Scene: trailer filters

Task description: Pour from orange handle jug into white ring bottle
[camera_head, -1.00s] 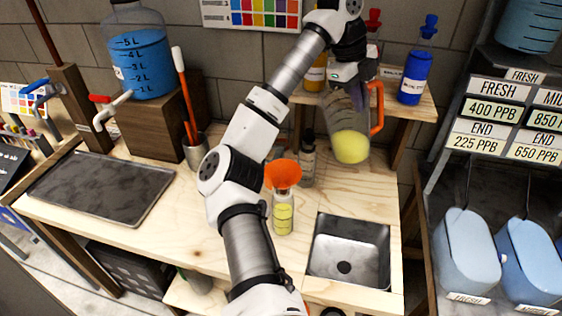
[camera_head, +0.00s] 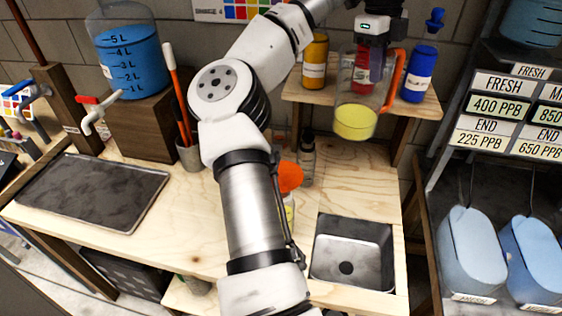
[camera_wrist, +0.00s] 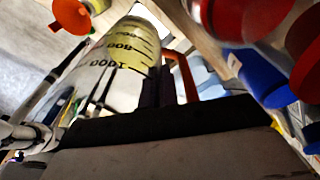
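The orange handle jug (camera_head: 356,112) is a clear vessel with yellow liquid at its bottom and an orange handle on its right. It hangs nearly upright above the bench, in front of the small shelf. My gripper (camera_head: 376,60) is at the jug from above and seems shut on it; the fingertips are partly hidden. In the wrist view the jug (camera_wrist: 125,60) shows its graduations and yellow liquid beside the dark fingers (camera_wrist: 165,88). A bottle with yellow liquid (camera_head: 289,212) and an orange funnel (camera_head: 291,177) stands on the bench, mostly hidden behind my arm. I cannot make out a white ring.
A dark bottle (camera_head: 307,160) stands near the funnel. A sink (camera_head: 350,255) is at the right front. The shelf (camera_head: 415,98) holds yellow, red and blue bottles. A blue tank (camera_head: 132,62) on a wooden block and a grey tray (camera_head: 92,195) are left.

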